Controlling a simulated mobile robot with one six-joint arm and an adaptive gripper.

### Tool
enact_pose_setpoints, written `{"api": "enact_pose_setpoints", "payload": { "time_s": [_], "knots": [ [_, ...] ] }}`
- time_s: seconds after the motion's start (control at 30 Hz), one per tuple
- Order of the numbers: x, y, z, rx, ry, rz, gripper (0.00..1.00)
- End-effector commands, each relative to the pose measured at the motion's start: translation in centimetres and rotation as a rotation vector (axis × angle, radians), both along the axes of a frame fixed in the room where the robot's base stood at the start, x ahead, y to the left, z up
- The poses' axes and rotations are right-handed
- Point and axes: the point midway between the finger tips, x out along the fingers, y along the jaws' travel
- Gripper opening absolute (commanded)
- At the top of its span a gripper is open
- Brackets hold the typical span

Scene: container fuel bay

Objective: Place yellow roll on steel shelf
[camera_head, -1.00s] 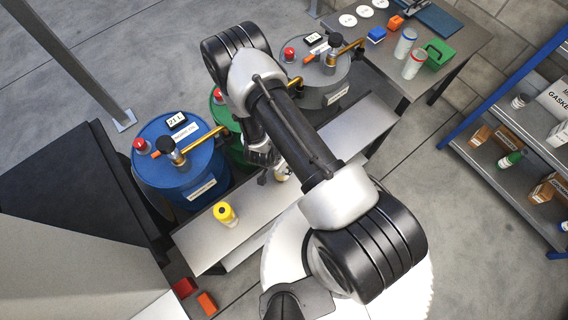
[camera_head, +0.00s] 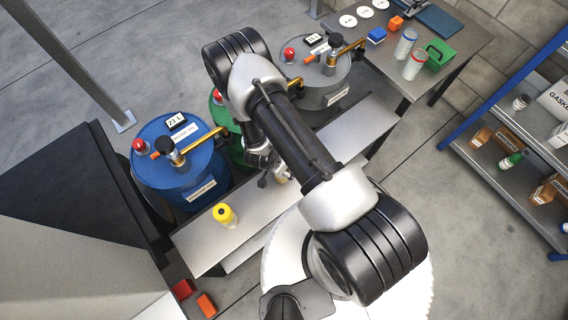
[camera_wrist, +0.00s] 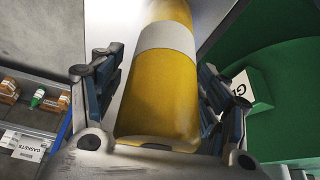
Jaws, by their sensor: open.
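A yellow roll with a white band (camera_wrist: 158,88) stands between the fingers of my gripper (camera_wrist: 160,62) in the wrist view. The fingers are open, one on each side of it; I cannot tell whether either touches it. In the head view my gripper (camera_head: 268,175) is low over the grey bench in front of the drums, mostly behind my arm. Only a small yellowish part of the roll (camera_head: 283,177) shows there. The blue-framed rack (camera_head: 497,155) with grey metal shelves stands at the right, and also at the left of the wrist view (camera_wrist: 40,118).
A yellow-capped container (camera_head: 225,214) stands on the grey bench (camera_head: 204,240). Blue (camera_head: 180,175), green (camera_head: 218,115) and grey (camera_head: 325,85) drums stand behind the bench. The rack holds bottles and boxes. A table (camera_head: 455,55) with cans is at the top right.

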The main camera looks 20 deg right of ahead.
Motion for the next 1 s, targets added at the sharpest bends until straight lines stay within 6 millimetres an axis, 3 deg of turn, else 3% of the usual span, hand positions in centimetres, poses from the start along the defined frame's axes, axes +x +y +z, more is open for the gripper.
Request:
{"api": "enact_pose_setpoints", "payload": {
  "time_s": [0.23,0.6,0.83,1.0],
  "knots": [
    [-0.1,0.3,1.3,0.000,-0.001,0.003,0.69],
    [-1.4,3.0,8.5,0.001,-0.001,0.002,0.69],
    [-2.0,3.9,11.1,0.000,0.000,0.002,0.69],
    [-0.5,5.3,13.3,0.046,-0.014,0.024,0.69]
  ]
}}
